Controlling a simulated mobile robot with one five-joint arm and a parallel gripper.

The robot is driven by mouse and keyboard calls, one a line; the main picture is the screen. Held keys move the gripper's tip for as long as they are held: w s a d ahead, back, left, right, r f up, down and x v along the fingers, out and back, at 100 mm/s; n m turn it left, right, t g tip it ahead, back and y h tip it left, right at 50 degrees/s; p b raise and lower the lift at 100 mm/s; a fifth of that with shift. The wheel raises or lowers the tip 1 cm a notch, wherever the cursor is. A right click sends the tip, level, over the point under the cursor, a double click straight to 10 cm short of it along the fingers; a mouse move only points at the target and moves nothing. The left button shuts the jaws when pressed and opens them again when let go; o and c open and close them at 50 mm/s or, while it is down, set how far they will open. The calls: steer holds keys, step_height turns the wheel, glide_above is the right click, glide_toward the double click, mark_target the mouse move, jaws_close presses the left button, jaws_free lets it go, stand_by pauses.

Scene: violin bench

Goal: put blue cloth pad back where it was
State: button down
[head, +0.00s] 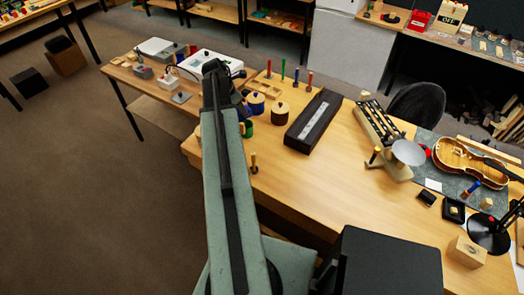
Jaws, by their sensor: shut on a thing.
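My gripper (216,70) is at the far end of my outstretched arm, near the right side of the white machine on the side table. I see it from behind, so its fingertips are mostly hidden. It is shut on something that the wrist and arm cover. I cannot make out the blue cloth pad anywhere in the open, and the held thing is most likely that pad. I cannot tell whether it touches anything below.
The white machine (205,64) stands on the side table (118,71). On the wooden bench (330,190) are round jars (280,113), upright coloured tools (283,70), a long dark case (313,120) and a violin (468,162). The bench's front middle is clear.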

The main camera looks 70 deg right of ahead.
steer(key=shift+w+a, duration=0.1)
steer(key=shift+w, duration=0.2)
steer(key=shift+w+a, duration=0.25)
steer(key=shift+w, duration=0.15)
steer(key=shift+w+f, duration=0.1)
steer(key=shift+f, duration=0.1)
steer(key=shift+m, duration=0.3)
steer(key=a+b+x, duration=0.1)
steer(key=b+x, duration=0.6)
steer(key=a+b+x, duration=0.1)
steer(key=b+x, duration=0.6)
steer(key=a+f+b+x, duration=0.1)
steer(key=b+x, duration=0.6)
steer(key=x, duration=0.1)
steer(key=shift+a+f+b, duration=0.15)
steer(key=shift+b, duration=0.25)
steer(key=shift+r, duration=0.25)
steer(key=shift+f, duration=0.2)
steer(key=c, duration=0.9)
jaws_free()
